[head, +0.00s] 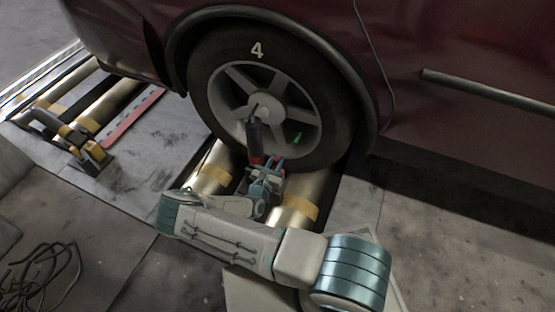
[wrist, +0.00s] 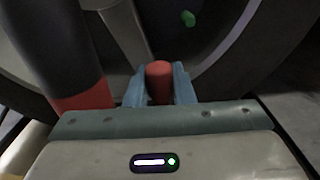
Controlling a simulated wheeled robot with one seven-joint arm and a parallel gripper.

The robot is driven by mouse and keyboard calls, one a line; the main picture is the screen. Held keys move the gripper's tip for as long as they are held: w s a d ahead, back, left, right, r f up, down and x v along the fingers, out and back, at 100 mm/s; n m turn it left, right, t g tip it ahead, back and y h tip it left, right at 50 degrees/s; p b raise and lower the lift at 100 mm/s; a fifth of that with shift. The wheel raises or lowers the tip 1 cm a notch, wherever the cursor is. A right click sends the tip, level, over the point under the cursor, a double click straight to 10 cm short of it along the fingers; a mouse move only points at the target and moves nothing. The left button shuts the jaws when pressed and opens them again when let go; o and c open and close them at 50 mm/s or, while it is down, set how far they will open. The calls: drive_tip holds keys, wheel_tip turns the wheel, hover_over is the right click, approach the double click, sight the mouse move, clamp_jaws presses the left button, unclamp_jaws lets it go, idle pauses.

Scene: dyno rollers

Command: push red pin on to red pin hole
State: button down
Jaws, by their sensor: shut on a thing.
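My gripper (wrist: 159,92) is shut on a red pin (wrist: 159,80). The pin's rounded red end shows between the two blue-grey fingers in the wrist view. In the head view my gripper (head: 270,168) is low in front of the car wheel (head: 206,92), near the lower rim. Its fingers largely hide the pin there. A small green piece (wrist: 188,18) is on the wheel, ahead and to the right of the pin in the wrist view; it also shows in the head view (head: 297,138). I cannot make out a red pin hole.
A dark cylinder with a red band (wrist: 62,55) stands close to the left of my gripper; it also shows in the head view (head: 254,135). The wheel rests by metal rollers (head: 217,165). A yellow-and-black fixture (head: 92,155) is left. Cables (head: 40,270) lie lower left.

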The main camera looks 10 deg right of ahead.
drive_tip(key=shift+f, duration=0.45)
drive_tip(key=c, duration=1.1)
unclamp_jaws()
drive_tip(key=shift+c, duration=0.2)
drive_tip(key=shift+s, duration=0.1)
